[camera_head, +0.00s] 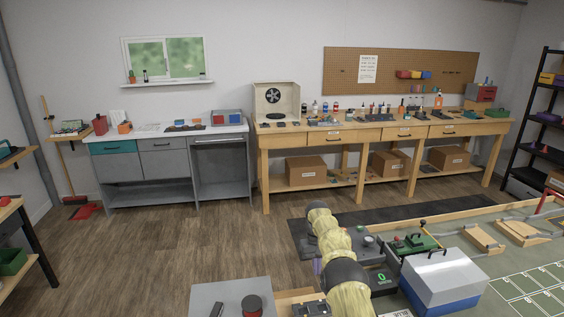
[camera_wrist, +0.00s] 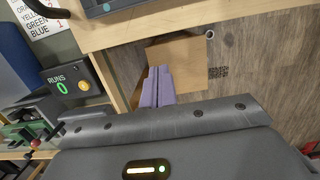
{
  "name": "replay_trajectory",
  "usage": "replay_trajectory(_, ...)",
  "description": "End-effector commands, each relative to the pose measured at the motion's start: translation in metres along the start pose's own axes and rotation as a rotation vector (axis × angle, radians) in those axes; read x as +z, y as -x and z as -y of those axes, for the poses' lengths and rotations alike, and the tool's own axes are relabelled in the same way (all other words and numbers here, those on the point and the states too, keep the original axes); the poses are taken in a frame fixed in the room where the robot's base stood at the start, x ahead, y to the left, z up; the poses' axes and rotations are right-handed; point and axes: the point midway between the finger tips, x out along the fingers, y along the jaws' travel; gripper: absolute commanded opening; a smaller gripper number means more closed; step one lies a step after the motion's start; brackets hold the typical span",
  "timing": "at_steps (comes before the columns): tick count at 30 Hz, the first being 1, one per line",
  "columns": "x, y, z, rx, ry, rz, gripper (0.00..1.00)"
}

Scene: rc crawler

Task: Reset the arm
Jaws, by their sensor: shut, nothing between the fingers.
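My arm, in a pale yellow cover with dark joints, rises from the bottom of the head view and reaches forward along the left end of the crawler table (camera_head: 480,235). My gripper (camera_wrist: 157,76) shows in the wrist view as two purple fingers side by side, shut with nothing between them. The fingers are over or beside a light wooden surface at the table's edge, with the wood-look floor beyond. Whether they touch the wood I cannot tell. In the head view only a small purple patch shows beside the arm, and the fingertips are hidden.
A black counter box reading "RUNS 0" (camera_wrist: 72,86) stands close by my gripper. A silver and blue toolbox (camera_head: 440,275) is right of my arm. A green crawler-like item (camera_head: 413,244) sits behind it. The floor (camera_head: 190,240) to the left is open; a workbench (camera_head: 350,138) lines the back wall.

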Motion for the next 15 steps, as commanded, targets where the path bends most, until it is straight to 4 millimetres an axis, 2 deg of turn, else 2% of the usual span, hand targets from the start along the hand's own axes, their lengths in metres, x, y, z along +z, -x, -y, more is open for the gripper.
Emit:
replay_trajectory(8,0.016,0.041,0.005,0.006,-0.002,-0.054,0.00)
replay_trajectory(15,0.044,0.072,0.009,0.010,-0.011,-0.106,0.00)
